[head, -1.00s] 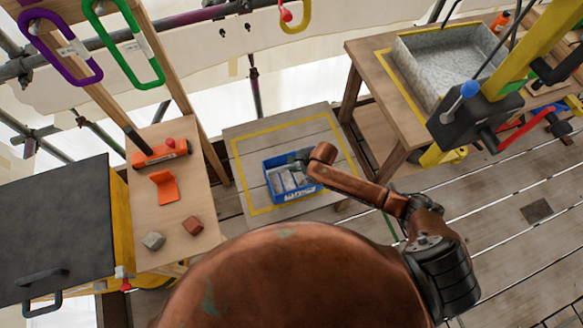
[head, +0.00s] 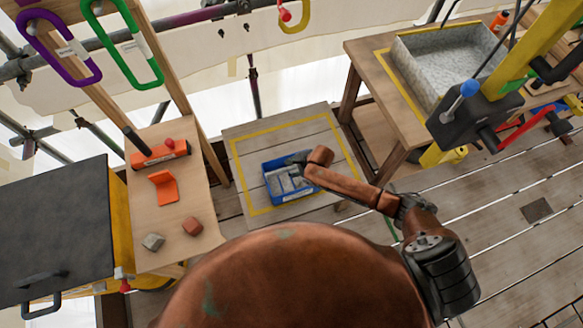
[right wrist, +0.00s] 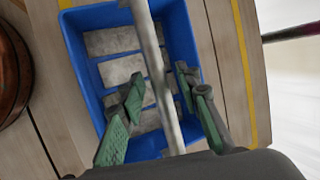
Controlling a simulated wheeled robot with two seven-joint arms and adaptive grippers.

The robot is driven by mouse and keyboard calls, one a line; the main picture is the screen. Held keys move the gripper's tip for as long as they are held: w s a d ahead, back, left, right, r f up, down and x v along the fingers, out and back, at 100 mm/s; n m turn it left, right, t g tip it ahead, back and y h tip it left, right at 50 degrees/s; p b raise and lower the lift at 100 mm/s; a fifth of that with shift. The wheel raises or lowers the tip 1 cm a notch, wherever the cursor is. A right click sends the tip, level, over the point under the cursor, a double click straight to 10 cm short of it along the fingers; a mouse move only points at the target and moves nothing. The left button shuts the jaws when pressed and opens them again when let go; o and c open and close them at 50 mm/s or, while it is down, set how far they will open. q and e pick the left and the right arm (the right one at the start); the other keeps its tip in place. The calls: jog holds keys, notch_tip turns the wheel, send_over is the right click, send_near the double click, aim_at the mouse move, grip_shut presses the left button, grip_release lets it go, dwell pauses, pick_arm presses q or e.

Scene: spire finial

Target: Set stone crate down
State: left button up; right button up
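The stone crate (head: 271,190) is a blue open box with several grey stone blocks inside. It appears to rest on the low wooden table (head: 240,150), inside the yellow outline. In the right wrist view, the crate (right wrist: 88,88) fills the middle, with a grey bar handle (right wrist: 149,45) across its top. My right gripper (head: 301,157) is over the crate. In the wrist view its green-padded fingers (right wrist: 159,80) are spread on either side of the bar, with visible gaps. My left gripper is not in view.
A workbench (head: 380,75) with a grey stone basin (head: 455,50) stands at right. At left, a wooden bench (head: 150,215) holds an orange bracket (head: 163,186) and two small blocks. Bare table surface surrounds the crate within the outline.

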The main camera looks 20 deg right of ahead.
jog(key=shift+f+b, duration=0.25)
jog(key=shift+b, duration=0.3)
jog(key=shift+s+d+r, duration=0.1)
jog(key=p+v, duration=0.3)
jog(key=v, duration=0.4)
jog(key=shift+w+d+r, duration=0.25)
jog(key=shift+d+r, duration=0.05)
jog(key=shift+r, duration=0.1)
